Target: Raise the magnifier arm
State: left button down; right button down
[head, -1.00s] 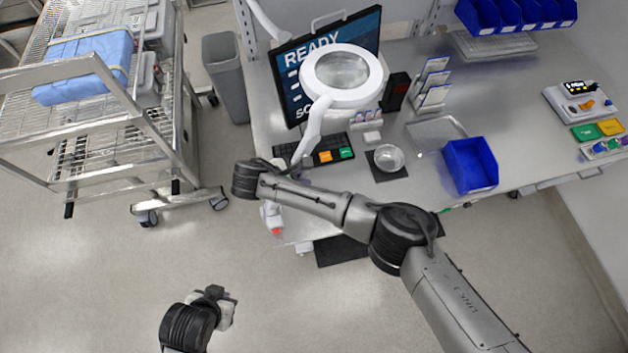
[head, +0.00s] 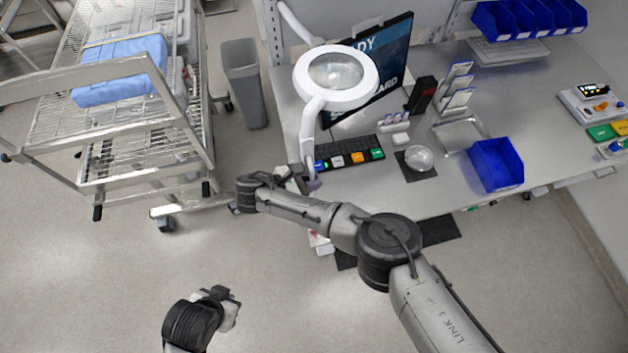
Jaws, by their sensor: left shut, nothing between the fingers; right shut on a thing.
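The magnifier is a white ring with a clear lens (head: 337,72), on a white jointed arm (head: 308,128). My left gripper (head: 230,300) is shut and empty over the floor at the lower left, well away from the magnifier.
The monitor (head: 398,62) stands behind the ring, with a keyboard (head: 350,152) below it. A glass dish (head: 419,158) and a blue bin (head: 497,164) are on the bench to the right. A wire cart (head: 130,170) and grey waste bin (head: 245,85) stand left.

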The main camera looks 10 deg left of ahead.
jog(key=shift+s+a+f, duration=0.1)
jog(key=shift+s+a, duration=0.05)
jog(key=shift+a, duration=0.05)
jog(key=c, duration=1.6)
grip_release()
jog(key=o, duration=0.3)
jog(key=shift+a, duration=0.15)
pick_arm(q)
jog(key=shift+a, duration=0.3)
pick_arm(e)
jog(key=shift+o, duration=0.8)
pick_arm(q)
jog(key=shift+r, duration=0.1)
